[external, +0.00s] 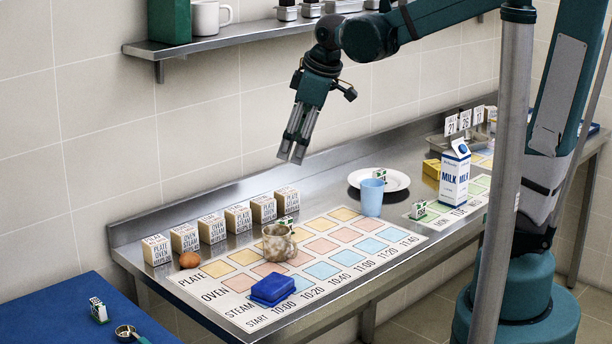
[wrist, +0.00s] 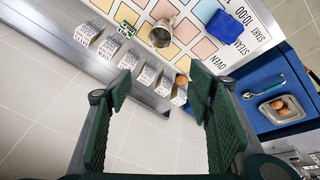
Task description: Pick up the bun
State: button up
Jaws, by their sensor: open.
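A small brown rounded thing (external: 190,260), which looks like the bun though it could be an egg, sits on the steel counter beside the lower left end of the printed mat. Two similar brown things (wrist: 279,104) lie in a metal tray (wrist: 264,111) at the right of the wrist view. My gripper (external: 292,154) is open and empty, pointing down, high above the counter's back edge and away from the brown things.
Several labelled cartons (external: 211,228) line the counter's back edge. A mottled vessel (external: 279,243) and blue box (external: 272,289) stand on the mat (external: 232,300). A blue cup (external: 371,198), plate (external: 399,180) and milk carton (external: 454,172) are further right. A shelf (external: 245,38) runs above.

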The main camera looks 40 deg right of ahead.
jog(key=w+a+f+n+g, duration=0.1)
jog(key=w+a+f+n, duration=0.25)
jog(key=w+a, duration=0.2)
jog(key=w+a+f+n+g, duration=0.1)
jog(key=w+a+f+n, duration=0.1)
jog(key=w+a+f, duration=0.35)
jog(key=n+g, duration=0.2)
jog(key=n, duration=0.3)
send_over(187, 255)
jog(key=shift+h, duration=0.3)
jog(key=f, duration=1.3)
jog(key=shift+s+d+f, duration=0.1)
jog(key=shift+d+f, duration=0.05)
jog(key=shift+d, duration=0.2)
jog(key=shift+a+f, duration=0.25)
jog(key=shift+f, duration=0.1)
jog(key=shift+f, duration=0.15)
jog(key=shift+f, duration=1.15)
jog(key=shift+f, duration=0.15)
jog(key=shift+a+f, duration=0.15)
jog(key=shift+f, duration=2.3)
